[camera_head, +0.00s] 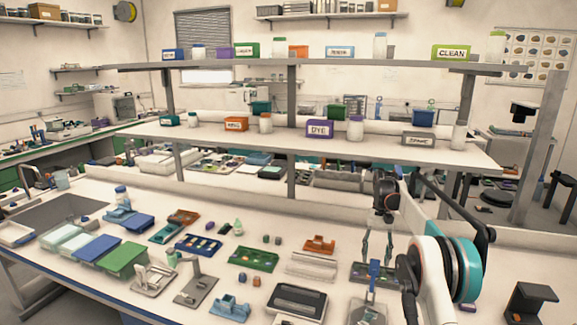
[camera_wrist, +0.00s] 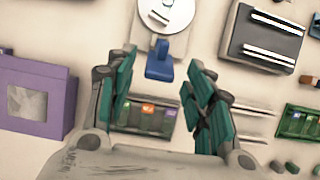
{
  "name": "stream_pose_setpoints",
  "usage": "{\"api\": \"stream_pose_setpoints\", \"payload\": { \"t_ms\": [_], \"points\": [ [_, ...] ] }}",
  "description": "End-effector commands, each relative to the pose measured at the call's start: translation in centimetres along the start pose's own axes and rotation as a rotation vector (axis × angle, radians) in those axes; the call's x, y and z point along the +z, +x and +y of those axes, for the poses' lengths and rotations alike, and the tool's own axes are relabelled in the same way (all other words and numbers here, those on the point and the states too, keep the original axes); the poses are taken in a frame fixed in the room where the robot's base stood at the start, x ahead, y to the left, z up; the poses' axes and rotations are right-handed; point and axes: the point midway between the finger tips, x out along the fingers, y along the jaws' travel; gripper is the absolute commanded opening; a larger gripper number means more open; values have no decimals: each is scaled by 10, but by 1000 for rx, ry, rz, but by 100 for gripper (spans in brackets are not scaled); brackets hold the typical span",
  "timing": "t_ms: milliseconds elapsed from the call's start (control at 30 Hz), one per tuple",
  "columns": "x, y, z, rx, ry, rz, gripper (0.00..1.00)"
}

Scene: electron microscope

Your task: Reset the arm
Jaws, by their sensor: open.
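My gripper (camera_head: 377,243) hangs over the right part of the bench in the head view, at the end of my arm. In the wrist view my gripper (camera_wrist: 162,95) is open, with its two green-padded fingers apart and nothing between them. Beyond the fingers, a tray with several coloured pieces (camera_wrist: 147,117) lies on the bench. A blue part (camera_wrist: 160,60) of a device with a white disc (camera_wrist: 167,12) shows just ahead of the fingertips. I cannot tell the exact height of the fingers above the bench.
A purple box (camera_wrist: 35,95) stands left of the fingers in the wrist view. A dark device (camera_head: 297,300), a green tray (camera_head: 253,258) and a clear rack (camera_head: 312,265) lie left of my gripper. Shelves (camera_head: 300,142) with labelled boxes span the bench behind.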

Motion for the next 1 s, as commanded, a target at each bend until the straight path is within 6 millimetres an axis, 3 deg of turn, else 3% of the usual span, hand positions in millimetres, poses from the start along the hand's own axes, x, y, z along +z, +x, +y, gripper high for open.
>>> {"api": "stream_pose_setpoints", "payload": {
  "t_ms": [567, 767, 1000],
  "points": [
    [26, -40, -6, -4, -22, 75, 48],
    [56, -72, -10, -8, -42, 143, 48],
    [111, -112, -13, -14, -77, 257, 48]
  ]
}}
